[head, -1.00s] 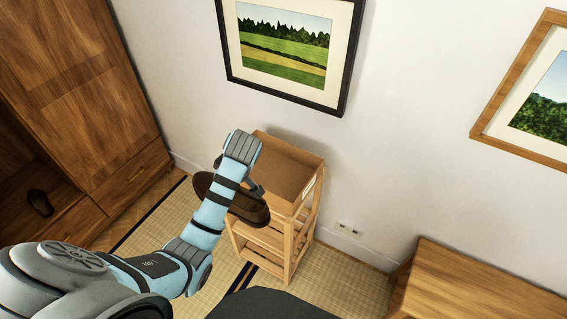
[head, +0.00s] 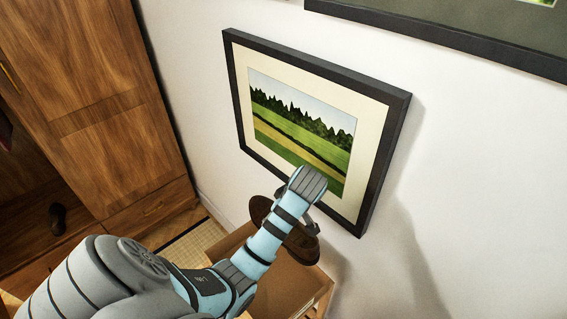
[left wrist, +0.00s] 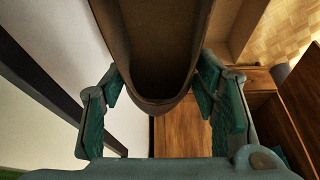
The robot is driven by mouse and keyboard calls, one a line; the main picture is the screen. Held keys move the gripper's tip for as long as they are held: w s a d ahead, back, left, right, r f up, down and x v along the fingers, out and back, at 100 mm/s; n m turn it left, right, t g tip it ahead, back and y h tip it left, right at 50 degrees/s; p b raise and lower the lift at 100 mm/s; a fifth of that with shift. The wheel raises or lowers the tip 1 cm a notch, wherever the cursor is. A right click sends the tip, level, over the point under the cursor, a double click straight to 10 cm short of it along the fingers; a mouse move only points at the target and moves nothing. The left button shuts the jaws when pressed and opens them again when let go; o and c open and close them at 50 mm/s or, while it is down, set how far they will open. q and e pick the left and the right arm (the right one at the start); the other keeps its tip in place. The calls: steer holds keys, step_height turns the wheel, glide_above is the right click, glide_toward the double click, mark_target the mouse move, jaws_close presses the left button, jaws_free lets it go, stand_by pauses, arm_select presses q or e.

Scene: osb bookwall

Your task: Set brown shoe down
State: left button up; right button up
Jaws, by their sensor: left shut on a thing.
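The brown shoe (head: 301,246) is held in the air above the top of the wooden rack (head: 283,284), close to the wall. My left gripper (head: 312,212) is shut on it, and my arm hides the shoe's middle in the head view. In the left wrist view the shoe (left wrist: 165,50) sits between the two teal fingers, its rounded end toward the camera. I cannot tell the exact gap between shoe and rack. My right gripper is in neither view.
A black-framed landscape picture (head: 240,105) hangs on the wall right behind the shoe. A wooden wardrobe (head: 100,100) stands at left with another dark shoe (head: 57,219) inside. Another dark frame (head: 440,45) hangs at upper right.

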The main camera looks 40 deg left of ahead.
arm_select(q)
steer(key=f+b, duration=0.2)
steer(key=f, duration=0.4)
steer(key=s+f+b, duration=0.1)
steer(key=f+b, duration=0.2)
steer(key=f, duration=0.4)
steer(key=f+b, duration=0.2)
steer(key=f, duration=0.4)
steer(key=shift+s+f, duration=0.15)
steer(key=shift+f, duration=0.1)
steer(key=shift+s+r, duration=0.2)
steer(key=shift+s, duration=0.15)
steer(key=shift+f, duration=0.15)
steer(key=o, duration=1.2)
steer(key=shift+w, duration=0.1)
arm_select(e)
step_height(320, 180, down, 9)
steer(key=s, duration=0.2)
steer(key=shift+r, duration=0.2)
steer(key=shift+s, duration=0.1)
